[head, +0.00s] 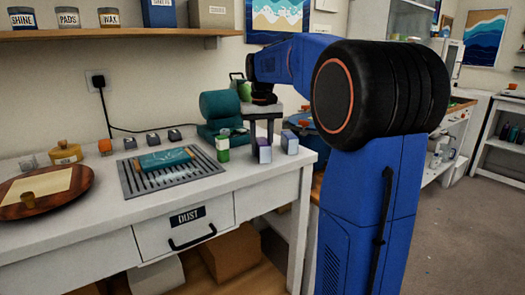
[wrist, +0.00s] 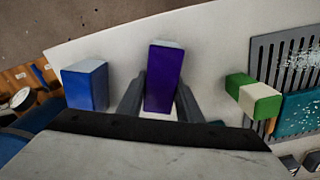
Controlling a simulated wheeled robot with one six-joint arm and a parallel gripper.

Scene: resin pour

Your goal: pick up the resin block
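Several small upright blocks stand near the right end of the white bench; I cannot tell by look which one the task calls the resin block. A purple block (wrist: 164,80) with a pale end lies between the fingers of my gripper (wrist: 162,92) in the wrist view. The fingers look open, with a gap showing beside the block. In the head view the purple block (head: 264,152) stands just below my gripper (head: 262,134). A blue block (wrist: 86,86) is left of it in the wrist view. A green block with a white band (wrist: 252,96) is to the right.
A slotted grey grate (head: 130,184) with a teal board (head: 165,160) lies left of the blocks. A teal machine (head: 218,108) stands behind them. A round wooden board (head: 70,199) is at the far left. The bench's right edge is close to the blocks.

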